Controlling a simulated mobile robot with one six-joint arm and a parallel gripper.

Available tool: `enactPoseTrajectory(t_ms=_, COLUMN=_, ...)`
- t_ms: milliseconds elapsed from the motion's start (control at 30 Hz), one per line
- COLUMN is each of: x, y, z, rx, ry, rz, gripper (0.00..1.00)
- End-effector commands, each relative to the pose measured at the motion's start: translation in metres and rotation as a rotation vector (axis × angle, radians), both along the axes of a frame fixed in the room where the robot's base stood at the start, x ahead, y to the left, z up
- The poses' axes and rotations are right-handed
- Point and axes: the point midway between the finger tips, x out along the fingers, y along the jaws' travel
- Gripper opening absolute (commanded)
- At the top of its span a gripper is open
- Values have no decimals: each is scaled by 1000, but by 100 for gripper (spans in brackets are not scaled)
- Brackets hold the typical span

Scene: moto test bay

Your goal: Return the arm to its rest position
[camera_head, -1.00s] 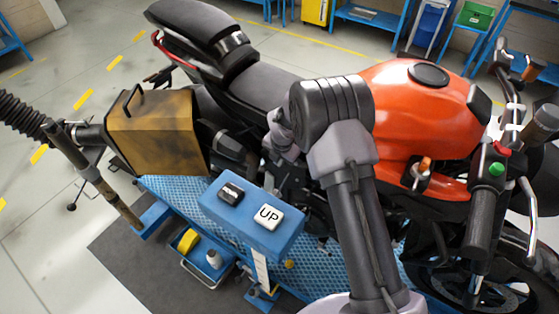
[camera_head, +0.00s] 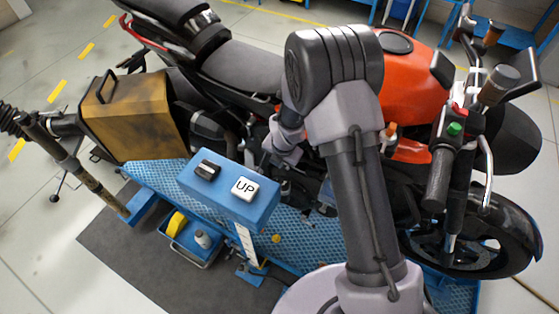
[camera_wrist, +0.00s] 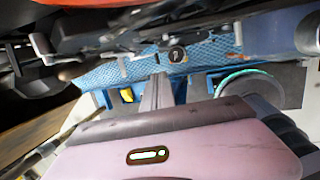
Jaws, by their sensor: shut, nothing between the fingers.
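My arm rises from the bottom of the head view, its elbow bent in front of the motorcycle, with the forearm pointing away behind it. My gripper is hidden there by the arm. In the wrist view, my gripper (camera_wrist: 157,90) shows as narrow grey fingers past the pinkish housing; they are shut with nothing between them. The orange-tanked motorcycle (camera_head: 412,92) stands on the blue lift platform (camera_head: 150,178), whose textured surface also shows in the wrist view (camera_wrist: 208,50). The motorcycle's dark underside is close above the gripper in that view.
A blue control box (camera_head: 225,197) with a white UP button (camera_head: 244,188) and a black button stands left of my arm. A brown-yellow pannier (camera_head: 128,115) is at the left. Grey floor is open at far left.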

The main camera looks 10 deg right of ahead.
Motion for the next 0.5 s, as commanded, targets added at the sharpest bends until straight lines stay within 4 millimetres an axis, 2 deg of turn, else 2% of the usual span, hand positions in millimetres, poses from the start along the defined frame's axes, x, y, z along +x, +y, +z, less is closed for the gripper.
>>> enactPoseTrajectory(t_ms=300, x=0, y=0, z=0, rx=0, ry=0, rz=0, gripper=0)
enactPoseTrajectory(t_ms=367, x=1, y=-1, z=5, rx=8, ry=-3, rz=-26, gripper=0)
enactPoseTrajectory(t_ms=467, x=0, y=-8, z=47, rx=79, ry=-17, rz=-246, gripper=0)
enactPoseTrajectory(t_ms=500, x=-5, y=-12, z=74, rx=133, ry=-22, rz=-403, gripper=0)
